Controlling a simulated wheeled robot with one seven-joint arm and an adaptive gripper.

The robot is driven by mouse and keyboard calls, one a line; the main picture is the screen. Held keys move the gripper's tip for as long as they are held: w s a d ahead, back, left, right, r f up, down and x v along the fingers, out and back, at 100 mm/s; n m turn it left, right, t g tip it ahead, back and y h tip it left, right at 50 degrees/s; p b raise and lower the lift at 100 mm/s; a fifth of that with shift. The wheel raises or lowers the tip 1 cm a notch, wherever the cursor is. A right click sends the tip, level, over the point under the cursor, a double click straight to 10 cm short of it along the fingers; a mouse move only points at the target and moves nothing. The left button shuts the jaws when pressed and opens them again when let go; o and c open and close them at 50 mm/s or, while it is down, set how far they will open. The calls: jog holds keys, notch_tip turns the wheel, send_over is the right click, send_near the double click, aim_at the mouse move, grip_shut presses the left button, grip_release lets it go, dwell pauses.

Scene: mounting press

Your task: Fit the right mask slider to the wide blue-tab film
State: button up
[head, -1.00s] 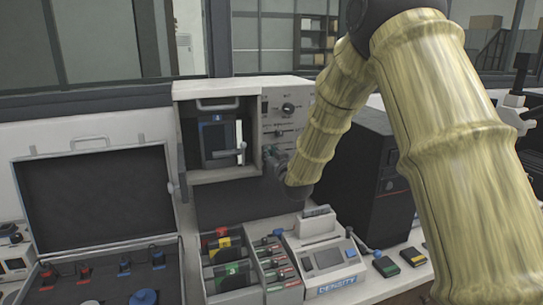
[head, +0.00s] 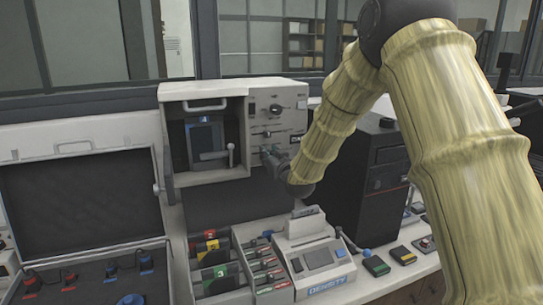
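A dark plate with a blue mark at its top (head: 203,140) stands upright in the open bay of the white press (head: 176,95). I cannot tell whether it is the wide blue-tab film. My gripper (head: 268,157) is small and partly hidden by its own wrist, in front of the press's control panel, right of the bay. Its fingers are too unclear to show whether they are open or hold anything. A rack (head: 222,290) holds dark pieces with red, yellow and green marks. A second rack (head: 272,292) beside it holds several slim dark pieces; I cannot pick out the right mask slider.
A lever (head: 230,152) stands at the bay's right side. The density unit (head: 320,258) is right of the racks, with small coloured-top boxes (head: 376,265) beyond. A black cabinet (head: 355,180) stands behind my arm. An open case (head: 80,190) is at left.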

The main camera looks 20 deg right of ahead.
jog(key=s+d, duration=0.1)
jog(key=s, duration=1.1)
jog(key=shift+d, duration=0.2)
